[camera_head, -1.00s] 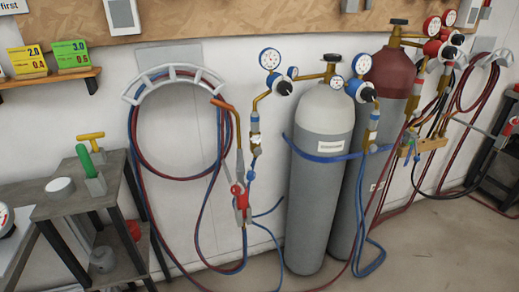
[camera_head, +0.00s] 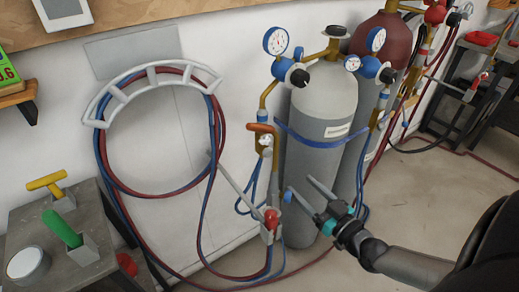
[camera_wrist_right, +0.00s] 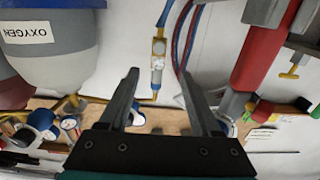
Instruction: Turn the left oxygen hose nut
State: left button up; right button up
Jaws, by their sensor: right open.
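The left regulator, with a blue body and white gauge (camera_head: 276,41), has a bent brass pipe running down to a hose fitting (camera_head: 265,142) on the wall side of the grey cylinder. The torch's orange tip overlaps this fitting, so the nut is hard to make out. My right gripper (camera_head: 299,187) is open and empty, below and right of the fitting, in front of the grey cylinder. In the right wrist view, a brass and pale fitting (camera_wrist_right: 158,48) on a blue hose shows beyond and between the open fingers (camera_wrist_right: 158,74), apart from them. My left gripper is not in view.
The grey cylinder (camera_head: 312,150) and a dark red one (camera_head: 385,38) stand close on the right. A red-valved torch (camera_head: 271,220) and looped hoses (camera_head: 101,150) hang at the left. A workbench (camera_head: 35,230) fills the lower left corner.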

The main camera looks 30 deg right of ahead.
jog(key=b, duration=0.2)
send_near(269, 155)
jog(key=w, duration=0.3)
jog(key=w+b, duration=0.1)
jog(key=w, duration=0.3)
jog(key=shift+w+a, duration=0.2)
jog(key=shift+w, duration=0.1)
jog(key=shift+w+b, duration=0.4)
jog(key=shift+w, duration=0.2)
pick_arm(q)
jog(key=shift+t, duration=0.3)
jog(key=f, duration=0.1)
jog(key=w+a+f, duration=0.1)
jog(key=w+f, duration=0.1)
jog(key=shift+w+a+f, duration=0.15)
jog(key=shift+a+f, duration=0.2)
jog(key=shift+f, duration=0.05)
pick_arm(e)
jog(key=shift+w+a, duration=0.1)
jog(key=shift+w, duration=0.15)
jog(key=shift+c, duration=0.2)
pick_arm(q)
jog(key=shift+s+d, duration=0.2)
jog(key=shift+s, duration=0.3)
pick_arm(e)
grip_shut()
